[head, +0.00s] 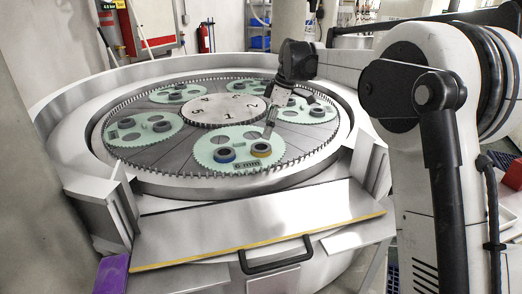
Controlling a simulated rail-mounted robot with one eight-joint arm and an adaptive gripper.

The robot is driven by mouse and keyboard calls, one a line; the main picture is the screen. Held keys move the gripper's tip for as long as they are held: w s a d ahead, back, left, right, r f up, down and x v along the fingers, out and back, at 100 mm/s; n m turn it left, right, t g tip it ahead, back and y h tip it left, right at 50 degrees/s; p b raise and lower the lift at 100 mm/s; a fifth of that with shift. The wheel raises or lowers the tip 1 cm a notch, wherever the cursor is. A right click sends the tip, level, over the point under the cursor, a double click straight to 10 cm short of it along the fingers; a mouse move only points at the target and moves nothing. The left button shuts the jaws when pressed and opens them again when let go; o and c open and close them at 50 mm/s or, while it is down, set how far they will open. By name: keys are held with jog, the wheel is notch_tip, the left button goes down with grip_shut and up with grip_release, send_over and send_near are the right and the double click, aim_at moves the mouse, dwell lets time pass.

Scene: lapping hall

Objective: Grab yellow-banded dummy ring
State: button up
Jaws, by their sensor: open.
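The yellow-banded dummy ring (261,150) sits on the front pale green toothed carrier (233,167), right of the carrier's middle. A blue-banded ring (225,155) sits to its left on the same carrier. My gripper (268,136) points down from the upper right. Its fingertips are just above and slightly right of the yellow-banded ring. It is open and appears empty. I cannot tell from this view whether a fingertip touches the ring.
Other green carriers (143,128) with dark rings lie around the numbered centre hub (199,104). A raised metal rim (75,118) surrounds the round plate. A sloped metal panel with a black handle (276,262) is in front. A purple object (111,273) stands at lower left.

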aim_at(262, 144)
jog(key=shift+x, duration=1)
jog(key=x, duration=0.2)
jog(key=p+x, duration=0.1)
jog(key=shift+s+a+f, duration=0.2)
jog(key=shift+s+f, duration=0.15)
jog(key=shift+s, duration=0.05)
jog(key=shift+a+f, duration=0.15)
jog(key=shift+f, duration=0.5)
jog(key=shift+c, duration=0.3)
jog(key=c, duration=1.7)
jog(key=shift+o, duration=0.2)
jog(key=shift+r, duration=0.1)
